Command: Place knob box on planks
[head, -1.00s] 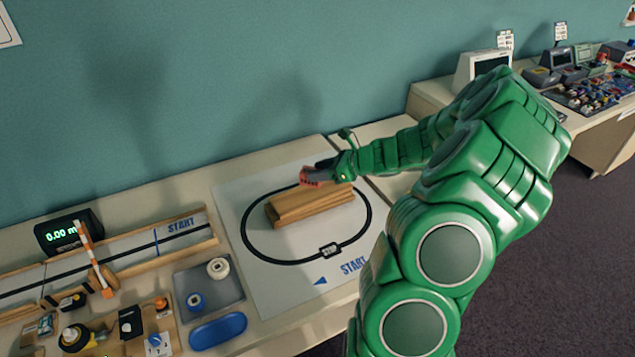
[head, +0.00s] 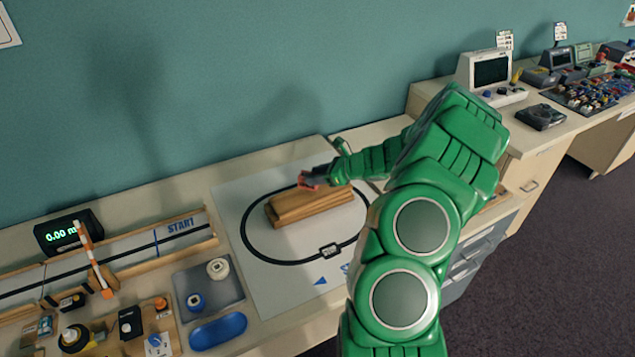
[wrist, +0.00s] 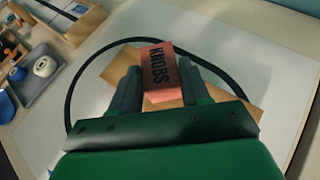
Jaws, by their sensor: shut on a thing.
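The knob box (wrist: 160,66) is a small red-orange box with "KNOBS" printed on it in dark letters. My gripper (wrist: 159,90) is shut on it, one finger on each side. In the head view my gripper (head: 318,179) holds the knob box (head: 307,180) over the back edge of the planks. The planks (head: 310,208) are a stack of light brown wooden boards on the white track sheet. In the wrist view the planks (wrist: 232,92) show beneath the box. I cannot tell whether the box touches them.
The white sheet (head: 265,277) has a black oval line around the planks. To the left are a grey tray (head: 220,287) with two spools, a blue dish (head: 218,331), a wooden track (head: 130,248) and a digital display (head: 68,231). A retro computer (head: 490,75) stands at the right.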

